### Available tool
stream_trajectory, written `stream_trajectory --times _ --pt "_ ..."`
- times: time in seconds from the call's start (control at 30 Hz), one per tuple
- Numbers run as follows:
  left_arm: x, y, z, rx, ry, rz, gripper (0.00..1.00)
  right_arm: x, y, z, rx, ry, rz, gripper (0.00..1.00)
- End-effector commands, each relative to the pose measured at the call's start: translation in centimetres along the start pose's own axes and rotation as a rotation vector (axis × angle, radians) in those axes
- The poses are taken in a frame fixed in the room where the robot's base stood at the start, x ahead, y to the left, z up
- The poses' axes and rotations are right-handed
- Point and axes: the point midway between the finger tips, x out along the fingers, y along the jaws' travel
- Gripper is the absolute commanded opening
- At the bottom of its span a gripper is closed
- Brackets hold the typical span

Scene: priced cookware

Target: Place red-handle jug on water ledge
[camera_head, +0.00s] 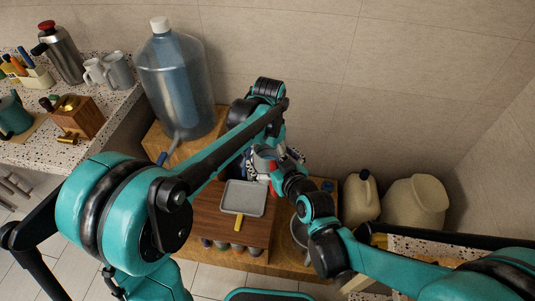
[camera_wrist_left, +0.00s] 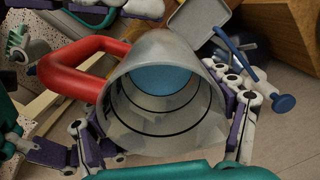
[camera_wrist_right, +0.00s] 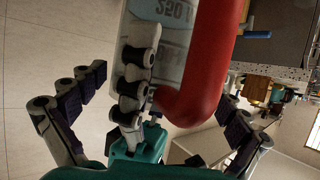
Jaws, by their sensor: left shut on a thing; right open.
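The jug (camera_wrist_left: 165,115) is a clear cylinder with a red handle (camera_wrist_left: 80,72). The left wrist view looks into its round opening. My left gripper (camera_wrist_left: 165,128) is shut on the jug, with fingers on both sides of its wall. In the head view the jug (camera_head: 264,160) is small and partly hidden by my arms, above the wooden counter. My right gripper (camera_head: 288,168) is open close beside it. In the right wrist view the red handle (camera_wrist_right: 205,65) lies between the spread fingers. A wooden ledge (camera_head: 170,147) carries a big blue water bottle (camera_head: 175,80) with a spout.
White plastic canisters (camera_head: 415,203) stand at the right by the wall. A speckled counter (camera_head: 60,150) with a flask, mugs and a wooden grinder is at the left.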

Motion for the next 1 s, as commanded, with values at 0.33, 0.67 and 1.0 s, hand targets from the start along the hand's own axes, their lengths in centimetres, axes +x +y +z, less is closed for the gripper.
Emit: stream_trajectory --times 0.33,0.67,1.0 --pt "0.0 0.0 0.0 0.000 0.000 0.000 0.36 1.9 0.0 0.0 0.000 0.000 0.000 1.00" --pt "0.0 0.0 0.0 0.000 0.000 0.000 0.36 1.9 0.0 0.0 0.000 0.000 0.000 0.68" --pt "0.0 0.2 -0.2 0.004 0.003 0.003 1.00 1.9 -0.2 0.0 0.001 -0.001 -0.004 0.36"
